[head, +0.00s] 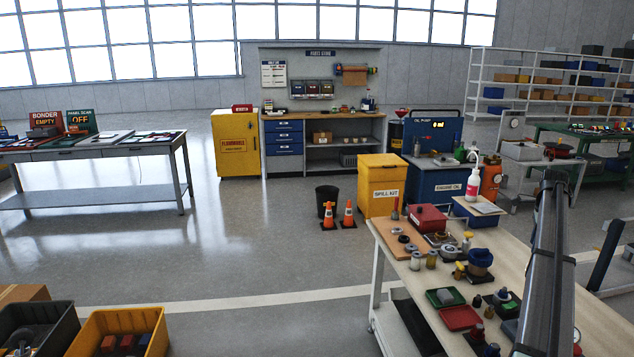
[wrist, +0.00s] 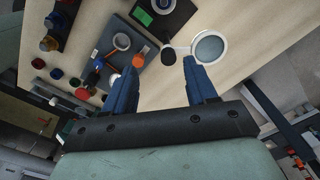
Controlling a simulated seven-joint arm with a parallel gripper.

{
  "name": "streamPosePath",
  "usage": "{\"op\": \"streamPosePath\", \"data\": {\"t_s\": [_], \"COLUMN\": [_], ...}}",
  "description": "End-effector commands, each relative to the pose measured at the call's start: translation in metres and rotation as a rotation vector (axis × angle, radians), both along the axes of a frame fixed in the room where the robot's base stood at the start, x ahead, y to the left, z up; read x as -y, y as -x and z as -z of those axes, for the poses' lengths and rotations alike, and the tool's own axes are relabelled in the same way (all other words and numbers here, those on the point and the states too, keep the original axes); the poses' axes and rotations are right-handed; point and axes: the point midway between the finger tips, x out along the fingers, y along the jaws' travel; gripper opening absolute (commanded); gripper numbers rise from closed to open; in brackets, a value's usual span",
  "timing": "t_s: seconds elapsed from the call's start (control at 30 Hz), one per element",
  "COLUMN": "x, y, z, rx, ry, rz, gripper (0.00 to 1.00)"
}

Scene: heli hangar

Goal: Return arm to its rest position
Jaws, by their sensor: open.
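My gripper (wrist: 161,68) shows in the wrist view with its two blue fingers spread apart. Nothing is held between them. It is above the light wooden bench top (wrist: 150,98), and a small dark round knob (wrist: 168,56) appears near and beyond the fingertips. A white-rimmed round dish (wrist: 209,47) lies just beyond the right finger. In the head view a dark link of my arm (head: 548,270) reaches across the right side of the workbench (head: 590,318). My gripper is not visible there. The gap between fingertips and bench is hard to judge.
The bench holds a red box (head: 427,218), a green tray (head: 445,297), a red tray (head: 461,317) and several small parts. A white bottle (head: 473,184) stands on a blue box behind. A yellow bin (head: 120,325) stands front left.

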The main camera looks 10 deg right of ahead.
Motion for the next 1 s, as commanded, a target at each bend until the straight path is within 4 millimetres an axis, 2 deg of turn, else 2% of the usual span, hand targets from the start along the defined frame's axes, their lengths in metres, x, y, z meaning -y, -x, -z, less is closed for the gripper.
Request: {"op": "streamPosePath", "data": {"t_s": [0.03, 0.3, 0.43, 0.57, 0.77, 0.87, 1.0], "x": [-0.026, -0.158, -0.225, -0.293, -0.397, -0.448, -0.515], "y": [-0.004, -0.030, -0.032, -0.027, -0.001, 0.020, 0.057], "z": [0.019, 0.117, 0.162, 0.204, 0.264, 0.290, 0.324], "rx": [-0.002, -0.002, -0.002, -0.002, -0.002, -0.001, -0.001], "ry": [-0.003, -0.002, -0.002, -0.001, -0.001, 0.000, 0.000], "rz": [-0.059, -0.455, -0.656, -0.862, -1.196, -1.372, -1.623], "gripper": [0.57, 0.57, 0.57, 0.57, 0.57, 0.57, 0.57]}}
